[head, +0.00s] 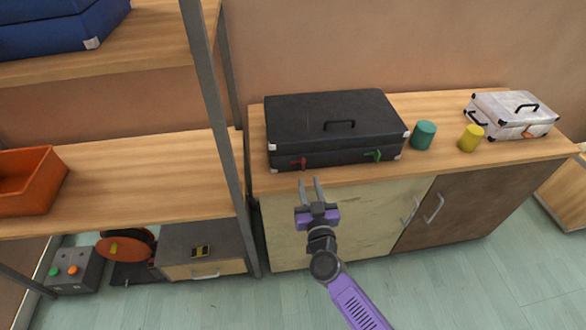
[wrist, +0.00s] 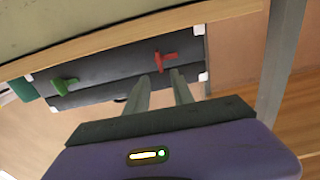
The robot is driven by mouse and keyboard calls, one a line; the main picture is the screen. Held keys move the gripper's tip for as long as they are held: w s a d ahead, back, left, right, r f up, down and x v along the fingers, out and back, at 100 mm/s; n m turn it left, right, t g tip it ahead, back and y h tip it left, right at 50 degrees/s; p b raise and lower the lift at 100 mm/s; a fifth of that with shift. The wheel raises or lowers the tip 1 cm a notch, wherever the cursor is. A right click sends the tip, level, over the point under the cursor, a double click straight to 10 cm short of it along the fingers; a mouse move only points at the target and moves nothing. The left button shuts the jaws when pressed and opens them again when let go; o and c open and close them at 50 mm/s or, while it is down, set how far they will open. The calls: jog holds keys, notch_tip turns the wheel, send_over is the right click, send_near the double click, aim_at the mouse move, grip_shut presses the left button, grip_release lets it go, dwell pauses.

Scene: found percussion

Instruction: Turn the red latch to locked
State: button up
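The red latch (head: 299,163) is on the front of a black case (head: 340,122) standing on the cabinet top, near the case's left end. A green latch (head: 373,155) is on the same front, further right. My gripper (head: 309,181) is in front of the case, just below and right of the red latch, with its two fingers apart and nothing between them. In the wrist view, upside down, the red latch (wrist: 168,57) shows just beyond the fingertips (wrist: 165,74). I cannot tell whether a fingertip touches it. The green latch (wrist: 66,86) is off to the left.
A teal cylinder (head: 423,135), a yellow cylinder (head: 470,137) and a white case (head: 511,114) stand right of the black case. A metal shelf post (head: 222,130) rises close to the left. The cabinet's front edge (head: 330,176) lies by the fingers.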

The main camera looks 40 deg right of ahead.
aim_at(304, 165)
jog(key=b+x, duration=0.1)
jog(key=x, duration=0.6)
jog(key=shift+w+d+b, duration=0.2)
jog(key=shift+w+b, duration=0.1)
jog(key=shift+b, duration=0.05)
grip_shut()
